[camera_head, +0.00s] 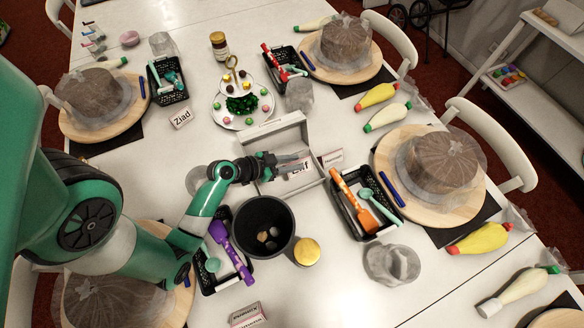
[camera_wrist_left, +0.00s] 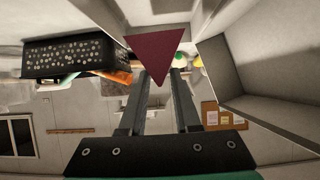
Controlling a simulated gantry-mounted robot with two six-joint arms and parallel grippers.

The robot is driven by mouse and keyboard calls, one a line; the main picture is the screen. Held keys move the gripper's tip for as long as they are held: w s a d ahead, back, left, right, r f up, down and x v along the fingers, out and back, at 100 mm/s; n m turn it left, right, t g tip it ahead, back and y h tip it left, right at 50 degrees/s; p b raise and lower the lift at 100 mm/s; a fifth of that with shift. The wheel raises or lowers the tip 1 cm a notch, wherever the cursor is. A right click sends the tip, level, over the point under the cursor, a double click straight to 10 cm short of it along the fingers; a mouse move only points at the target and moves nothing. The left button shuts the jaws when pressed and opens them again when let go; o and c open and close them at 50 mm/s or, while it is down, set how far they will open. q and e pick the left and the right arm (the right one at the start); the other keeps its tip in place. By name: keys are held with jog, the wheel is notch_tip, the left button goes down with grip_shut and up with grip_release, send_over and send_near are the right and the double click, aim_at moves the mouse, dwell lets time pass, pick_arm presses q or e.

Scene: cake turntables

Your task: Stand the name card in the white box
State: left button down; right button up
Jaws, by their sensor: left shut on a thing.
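My left gripper (camera_head: 285,164) is shut on a white name card (camera_head: 299,168) with dark lettering, partly hidden by the fingers. In the left wrist view the card's dark red triangular end (camera_wrist_left: 157,52) shows at the fingertips (camera_wrist_left: 158,88). The white box (camera_head: 272,127) is open at mid-table, and the gripper and card are over or within its outline. Its pale walls (camera_wrist_left: 275,112) also show in the left wrist view. I cannot tell whether the card touches the box floor. My right gripper is not in view.
A dark pot (camera_head: 262,226) stands just in front of the box. A black basket (camera_head: 345,204) with an orange tool is to its right. Another card (camera_head: 332,158) stands beside the box's right wall. A tiered sweets stand (camera_head: 240,97) is behind it.

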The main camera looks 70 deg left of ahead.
pick_arm(q)
notch_tip(320, 180, down, 2)
jog(key=shift+f, duration=0.25)
notch_tip(320, 180, down, 4)
jog(key=shift+r+b, duration=0.25)
jog(key=shift+b, duration=0.6)
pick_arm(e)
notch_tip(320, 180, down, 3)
pick_arm(q)
jog(key=c, duration=0.5)
grip_release()
jog(key=shift+r, duration=0.1)
jog(key=shift+c, duration=0.2)
